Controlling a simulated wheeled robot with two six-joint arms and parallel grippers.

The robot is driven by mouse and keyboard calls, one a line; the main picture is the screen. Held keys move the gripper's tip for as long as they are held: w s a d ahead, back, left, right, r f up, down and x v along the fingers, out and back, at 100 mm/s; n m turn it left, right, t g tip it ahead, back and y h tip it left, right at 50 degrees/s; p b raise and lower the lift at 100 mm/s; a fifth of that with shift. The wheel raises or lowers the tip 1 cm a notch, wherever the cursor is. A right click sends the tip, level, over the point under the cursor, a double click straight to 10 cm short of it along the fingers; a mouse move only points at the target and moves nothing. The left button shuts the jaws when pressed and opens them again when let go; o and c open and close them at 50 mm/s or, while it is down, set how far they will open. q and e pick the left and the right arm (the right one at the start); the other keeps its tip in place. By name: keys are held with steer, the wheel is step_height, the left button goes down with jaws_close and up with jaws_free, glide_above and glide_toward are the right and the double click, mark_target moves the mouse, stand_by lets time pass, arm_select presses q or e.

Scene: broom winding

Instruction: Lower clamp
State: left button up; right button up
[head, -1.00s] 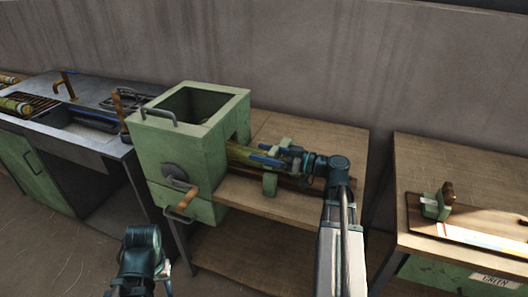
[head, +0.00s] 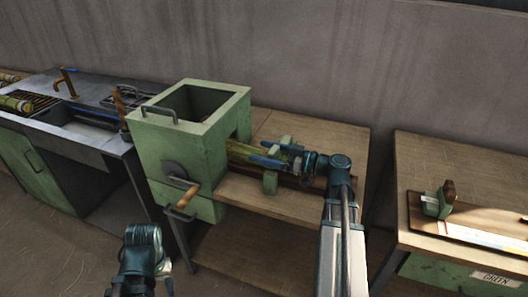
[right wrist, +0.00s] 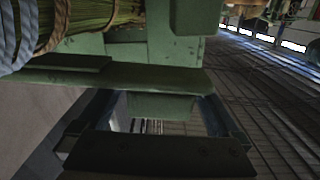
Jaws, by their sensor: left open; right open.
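The green clamp (head: 270,182) stands on the wooden bench, around a bundle of green-yellow broom straw (head: 243,152) that comes out of the green winding box. My right gripper (head: 288,158) is at the clamp. In the right wrist view, its open fingers lie on either side of a green clamp part (right wrist: 160,106), with gaps showing at both sides.
The green box (head: 180,150) with a wooden-handled crank (head: 187,197) stands left of the clamp. A metal sink bench (head: 95,140) is further left. A second wooden table (head: 460,165) with a green block tool (head: 438,203) is at the right, across a gap.

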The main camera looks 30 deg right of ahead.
steer(key=v, duration=1.3)
steer(key=shift+s+d, duration=0.2)
steer(key=shift+s, duration=0.1)
